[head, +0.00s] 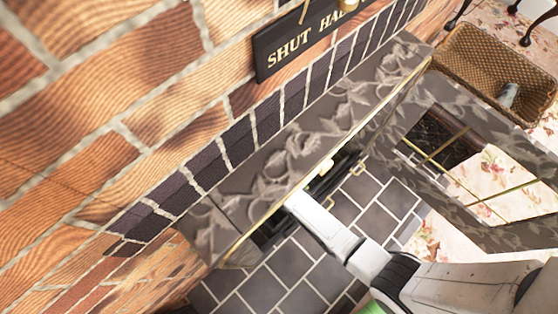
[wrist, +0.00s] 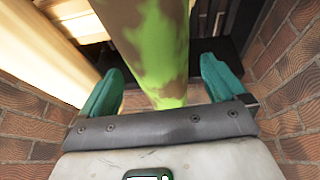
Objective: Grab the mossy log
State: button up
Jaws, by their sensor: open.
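The mossy log (wrist: 150,35), brown with bright green patches, shows in the wrist view. It runs from the top edge down between the fingers of my gripper (wrist: 163,66). The teal fingers are open, one on each side of the log, with a visible gap on both sides. The log's lower end passes behind the grey palm edge, so I cannot tell whether it touches the palm. In the head view my arm reaches under the carved grey mantel (head: 315,148); the gripper and the log are hidden there.
A pale, brightly lit beam-like shape (wrist: 45,50) lies left of the gripper in the wrist view. Brick walls (wrist: 290,85) stand close on both sides. In the head view, a panelled screen (head: 490,238) and a wicker basket (head: 465,60) stand to the right. Dark tiles (head: 375,222) are clear.

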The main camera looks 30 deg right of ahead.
jog(key=shift+w+f, duration=0.25)
jog(key=shift+f, duration=0.4)
jog(key=shift+c, duration=0.3)
jog(key=c, duration=1.5)
jog(key=shift+r, duration=0.1)
